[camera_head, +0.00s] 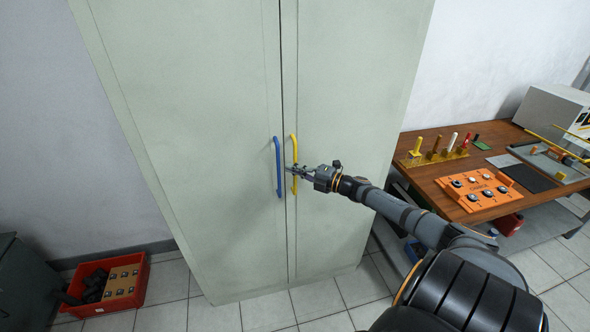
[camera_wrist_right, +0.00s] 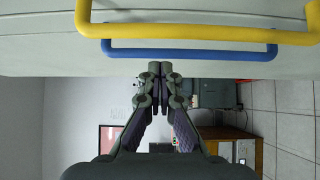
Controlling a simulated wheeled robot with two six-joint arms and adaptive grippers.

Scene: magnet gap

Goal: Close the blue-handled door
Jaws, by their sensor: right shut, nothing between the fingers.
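A tall pale green cabinet has two doors side by side. The left door (camera_head: 195,110) carries a vertical blue handle (camera_head: 278,168), and the right door (camera_head: 350,95) carries a yellow handle (camera_head: 294,165). Both doors look flush or nearly so, with a thin dark seam between them; I cannot tell whether a small gap is there. My right gripper (camera_head: 293,170) is shut and empty in front of the handles, reaching in from the right. In the right wrist view its fingertips (camera_wrist_right: 160,68) lie just below the blue handle (camera_wrist_right: 190,52) and the yellow handle (camera_wrist_right: 200,32). My left gripper is out of view.
A wooden workbench (camera_head: 425,182) stands right of the cabinet, with an orange block (camera_head: 478,188) and a yellow peg rack (camera_head: 432,158) on it. A red crate (camera_head: 138,295) sits on the floor at left. The tiled floor before the cabinet is clear.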

